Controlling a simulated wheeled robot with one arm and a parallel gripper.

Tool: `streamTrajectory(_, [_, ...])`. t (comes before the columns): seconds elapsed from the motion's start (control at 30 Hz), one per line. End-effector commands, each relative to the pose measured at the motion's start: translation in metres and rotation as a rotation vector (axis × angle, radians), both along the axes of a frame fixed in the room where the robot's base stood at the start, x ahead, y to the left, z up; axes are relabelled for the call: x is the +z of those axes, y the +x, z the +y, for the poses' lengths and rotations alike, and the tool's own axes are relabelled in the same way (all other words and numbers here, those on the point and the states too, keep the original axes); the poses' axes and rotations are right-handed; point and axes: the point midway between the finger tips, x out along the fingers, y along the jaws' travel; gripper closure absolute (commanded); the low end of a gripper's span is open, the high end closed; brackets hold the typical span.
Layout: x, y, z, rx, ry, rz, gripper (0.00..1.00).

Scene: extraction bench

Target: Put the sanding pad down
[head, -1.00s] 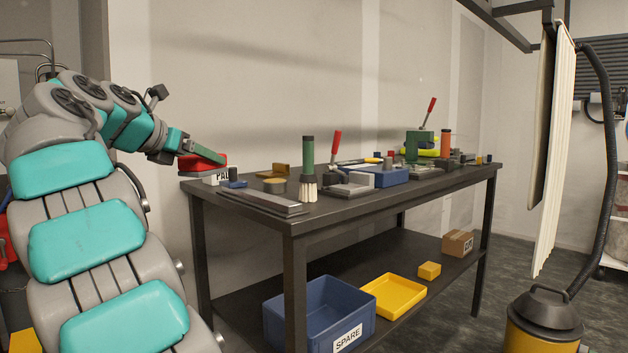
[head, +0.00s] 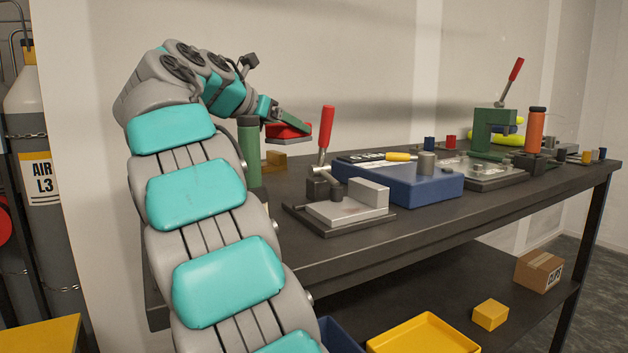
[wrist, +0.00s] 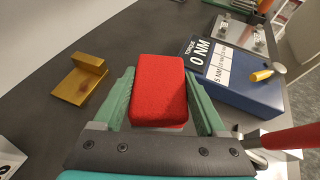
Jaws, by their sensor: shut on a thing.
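The red sanding pad (head: 287,131) is in my gripper (head: 296,120), held above the bench top (head: 440,215) toward its back edge. In the wrist view the pad (wrist: 160,88) sits between the two green fingers, and my gripper (wrist: 158,78) is shut on its sides. Clear dark bench surface shows around the pad there. The pad's underside is hidden, and its exact height over the bench is hard to tell.
A brass angle block (wrist: 79,80) stands left of the pad. A blue torque box (wrist: 235,82) is close on the right. A red-handled clamp (head: 325,145) and a green cylinder (head: 250,150) stand near my arm. A green press (head: 492,130) is farther right.

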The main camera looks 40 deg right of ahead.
Motion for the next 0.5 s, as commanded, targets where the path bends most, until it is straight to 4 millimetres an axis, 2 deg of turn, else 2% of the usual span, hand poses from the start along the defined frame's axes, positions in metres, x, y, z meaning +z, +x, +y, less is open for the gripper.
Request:
streamTrajectory(0.17, [-0.012, 0.000, 0.001, 0.001, -0.002, 0.000, 0.80])
streamTrajectory(0.4, [-0.048, -0.001, 0.000, 0.001, -0.001, 0.004, 0.80])
streamTrajectory(0.5, [-0.057, 0.000, 0.001, 0.001, -0.002, 0.000, 0.80])
